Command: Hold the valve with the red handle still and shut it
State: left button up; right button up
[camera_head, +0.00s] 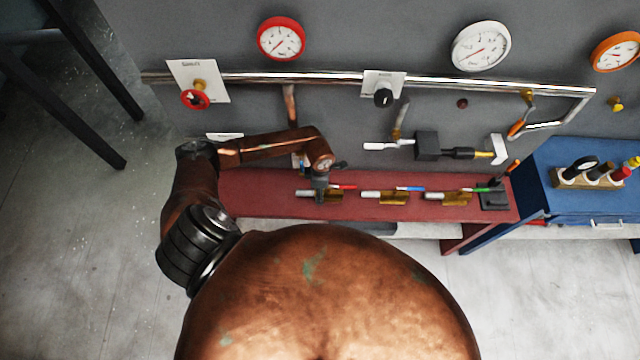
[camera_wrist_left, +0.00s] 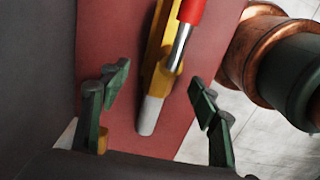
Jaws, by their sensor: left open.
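The valve with the red handle (camera_head: 334,198) lies at the left of the row on the red bench, partly hidden by my left gripper (camera_head: 319,193) in the head view. In the left wrist view, the valve's yellow body (camera_wrist_left: 157,60) ends in a pale tip. Its silver lever with a red sleeve (camera_wrist_left: 192,10) runs nearly along the body. My left gripper (camera_wrist_left: 160,98) is open above the valve, with its green fingers on either side of it; I see no contact. My right gripper is in neither view.
On the red bench (camera_head: 260,195), a valve with a blue handle (camera_head: 385,197) and one with a green handle (camera_head: 450,199) lie to the right. A steel pipe (camera_head: 320,80) and gauges are on the wall behind. A blue table (camera_head: 560,205) stands at right.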

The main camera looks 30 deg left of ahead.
pick_arm(q)
jog(key=shift+f, duration=0.7)
jog(key=shift+c, duration=0.4)
grip_shut()
dwell(0.5)
dwell(0.9)
